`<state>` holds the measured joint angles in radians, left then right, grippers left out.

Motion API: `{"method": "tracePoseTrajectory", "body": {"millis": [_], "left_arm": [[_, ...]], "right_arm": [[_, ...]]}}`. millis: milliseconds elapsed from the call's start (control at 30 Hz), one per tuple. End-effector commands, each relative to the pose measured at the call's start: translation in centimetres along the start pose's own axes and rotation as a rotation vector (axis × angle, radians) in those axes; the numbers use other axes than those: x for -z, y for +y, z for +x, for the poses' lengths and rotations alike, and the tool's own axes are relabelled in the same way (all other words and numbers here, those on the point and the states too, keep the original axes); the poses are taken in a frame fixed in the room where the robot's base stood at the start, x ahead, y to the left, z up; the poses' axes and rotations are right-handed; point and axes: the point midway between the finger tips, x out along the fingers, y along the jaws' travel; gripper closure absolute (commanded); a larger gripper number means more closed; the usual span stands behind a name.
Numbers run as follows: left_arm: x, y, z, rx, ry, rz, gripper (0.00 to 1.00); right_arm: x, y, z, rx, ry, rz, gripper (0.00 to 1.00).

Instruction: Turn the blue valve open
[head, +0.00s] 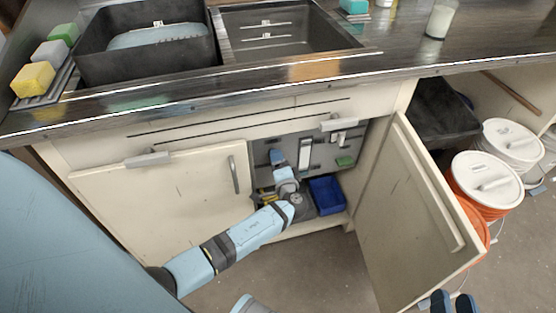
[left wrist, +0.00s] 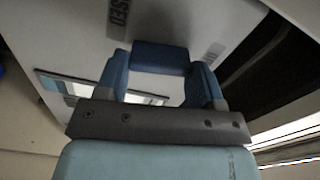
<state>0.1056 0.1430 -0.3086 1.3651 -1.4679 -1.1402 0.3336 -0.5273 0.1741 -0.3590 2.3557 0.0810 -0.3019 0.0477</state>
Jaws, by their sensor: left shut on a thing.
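The blue valve's handle shows as a dark blue bar (left wrist: 160,56) in the left wrist view, in front of a pale panel with a label ending in "OSED". My left gripper (left wrist: 161,72) has one finger on each side of this bar and is shut on it. In the head view my left arm reaches into the open cabinet below the sink, and my left gripper (head: 278,160) is at the grey back panel (head: 325,153). The valve is hard to tell from the fingers there. My right gripper (head: 454,303) is low at the right, fingers apart and empty.
The left cabinet door (head: 160,200) is closed and the right door (head: 425,215) stands open. A blue bin (head: 327,196) sits in the cabinet, right of my left wrist. Lidded buckets (head: 486,180) stand right of the open door. The sink counter (head: 285,72) is above.

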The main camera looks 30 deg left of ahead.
Motion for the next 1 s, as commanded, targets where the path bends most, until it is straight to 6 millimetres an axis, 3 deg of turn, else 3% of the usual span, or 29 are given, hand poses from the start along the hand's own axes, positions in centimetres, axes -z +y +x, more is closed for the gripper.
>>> {"method": "tracePoseTrajectory", "body": {"millis": [467,933,967,1000], "left_arm": [[0.0,-0.1,0.2,0.002,-0.001,0.179,0.62],[0.0,0.0,0.2,0.003,-0.001,0.191,0.62],[0.0,0.0,0.2,0.003,-0.001,0.190,0.31],[0.0,0.0,0.2,0.003,-0.001,0.190,0.22]], "right_arm": [[-2.3,0.9,-0.6,-0.034,-0.106,-0.008,0.62],[-1.9,1.0,-0.5,-0.035,-0.099,-0.014,0.62],[-1.8,1.0,-0.5,-0.035,-0.098,-0.014,0.62],[-1.8,1.0,-0.5,-0.035,-0.098,-0.014,0.62]]}}
